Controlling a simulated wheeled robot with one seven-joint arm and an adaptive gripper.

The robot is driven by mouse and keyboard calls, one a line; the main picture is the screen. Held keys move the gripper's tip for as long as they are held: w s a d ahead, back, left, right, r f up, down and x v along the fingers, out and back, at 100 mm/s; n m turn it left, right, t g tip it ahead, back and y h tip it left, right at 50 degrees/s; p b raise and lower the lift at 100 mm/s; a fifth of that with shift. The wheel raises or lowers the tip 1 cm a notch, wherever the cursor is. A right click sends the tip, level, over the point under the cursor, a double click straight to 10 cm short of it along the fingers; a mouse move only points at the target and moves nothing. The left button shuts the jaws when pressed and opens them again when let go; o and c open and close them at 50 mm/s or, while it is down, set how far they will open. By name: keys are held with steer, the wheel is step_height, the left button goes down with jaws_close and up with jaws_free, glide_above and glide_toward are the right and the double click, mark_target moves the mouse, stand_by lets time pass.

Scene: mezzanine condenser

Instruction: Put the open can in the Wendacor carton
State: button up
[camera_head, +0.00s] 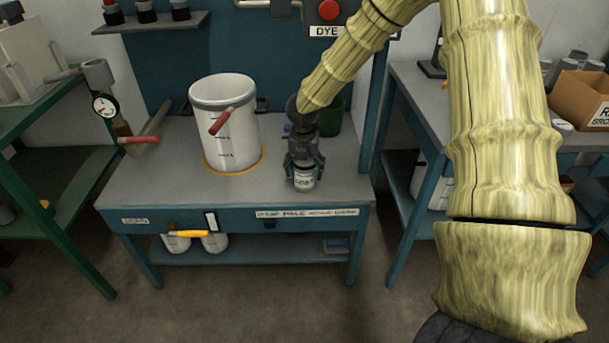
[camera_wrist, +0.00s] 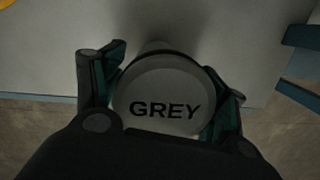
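My gripper (camera_head: 304,162) points down over the front right of the blue-framed bench. A small pale can (camera_head: 304,181) marked GREY is between its fingers. In the wrist view the can's round, pale face (camera_wrist: 165,92) reads GREY and looks covered, with one finger (camera_wrist: 104,75) on the left and the other (camera_wrist: 226,112) on the right. The fingers lie close at both sides; whether they press on the can is unclear. I cannot tell if the can rests on the bench. No carton readable as Wendacor shows, and I see no can that is clearly open.
A large white pot (camera_head: 225,120) stands left of my gripper, with a dark green container (camera_head: 330,117) behind it. A cardboard box (camera_head: 580,98) with a partly cut-off label sits on the right bench (camera_head: 425,100), near several cans. Floor shows between the benches.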

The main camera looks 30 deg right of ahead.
steer(key=c, duration=0.9)
